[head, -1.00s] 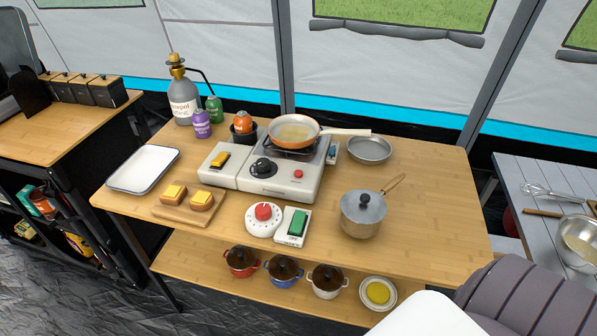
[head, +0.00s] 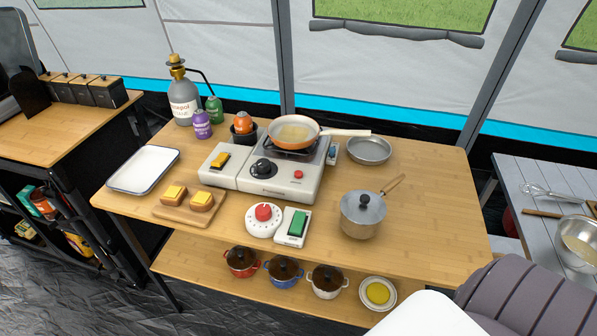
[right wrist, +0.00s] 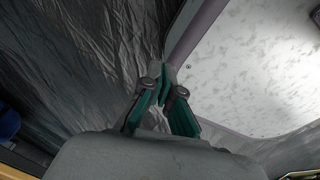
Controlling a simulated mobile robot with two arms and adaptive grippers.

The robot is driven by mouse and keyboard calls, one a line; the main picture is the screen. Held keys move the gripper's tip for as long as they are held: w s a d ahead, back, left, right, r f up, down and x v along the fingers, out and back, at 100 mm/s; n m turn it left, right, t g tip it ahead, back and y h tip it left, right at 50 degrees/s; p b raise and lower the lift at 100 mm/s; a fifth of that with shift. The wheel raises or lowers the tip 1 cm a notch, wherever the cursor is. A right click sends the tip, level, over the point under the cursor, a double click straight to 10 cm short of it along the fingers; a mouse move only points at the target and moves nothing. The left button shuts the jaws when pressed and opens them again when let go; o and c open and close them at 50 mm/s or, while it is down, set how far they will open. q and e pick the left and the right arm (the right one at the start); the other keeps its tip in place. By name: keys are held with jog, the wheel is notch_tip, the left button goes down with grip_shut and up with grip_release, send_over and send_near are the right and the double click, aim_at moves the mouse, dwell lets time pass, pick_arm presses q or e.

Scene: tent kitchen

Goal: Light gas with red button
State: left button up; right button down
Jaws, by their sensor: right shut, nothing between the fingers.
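A white portable gas stove (head: 258,187) stands on the wooden table. Its front has a black knob (head: 263,167) on the left and a small red button (head: 298,174) on the right. An orange frying pan (head: 291,133) sits on the burner, its handle pointing right. I see no flame; the pan covers most of the burner. My right gripper (right wrist: 163,86) shows only in the right wrist view, shut and empty, over dark sheeting beside a pale panel. Neither gripper shows in the head view, so the stove is apart from the visible fingers.
In front of the stove are a white round timer (head: 263,220) with a red knob and a green-switched box (head: 296,227). A lidded pot (head: 362,215) stands right. A bread board (head: 188,211) and white tray (head: 143,170) lie left. The table's right end is clear.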

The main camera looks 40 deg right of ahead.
aim_at(301, 173)
jog(key=w+d+r+m+t+p, duration=0.25)
jog(key=w+r+p, duration=1.05)
jog(key=w+r, duration=1.5)
jog(key=w+a+r+t+y+p, duration=0.1)
jog(key=w+r+p, duration=0.25)
jog(key=r, duration=0.75)
jog(key=w+a+r+t+y+p, duration=0.1)
jog(key=w+r+p, duration=0.25)
jog(key=r, duration=0.75)
jog(key=w+d+r+m, duration=0.1)
jog(key=w+d+r, duration=0.1)
jog(key=w, duration=0.1)
jog(key=w+d+r+m+t+p, duration=0.1)
jog(key=w+d+r, duration=0.1)
jog(key=w+d, duration=0.1)
jog(key=w+d+r+m, duration=0.1)
jog(key=w+d+r, duration=0.1)
jog(key=w, duration=0.1)
jog(key=shift+d+r+y+p, duration=0.1)
jog(key=shift+d+y+p, duration=0.1)
jog(key=shift+y+p, duration=0.15)
jog(key=w+d+r+m+t+p, duration=0.1)
jog(key=w+d+r+m+t, duration=0.1)
jog(key=w+d+r, duration=0.4)
jog(key=shift+w+d+r+m, duration=0.25)
jog(key=shift+d+r+m, duration=0.1)
jog(key=shift+d+r, duration=0.5)
jog(key=shift+a, duration=0.2)
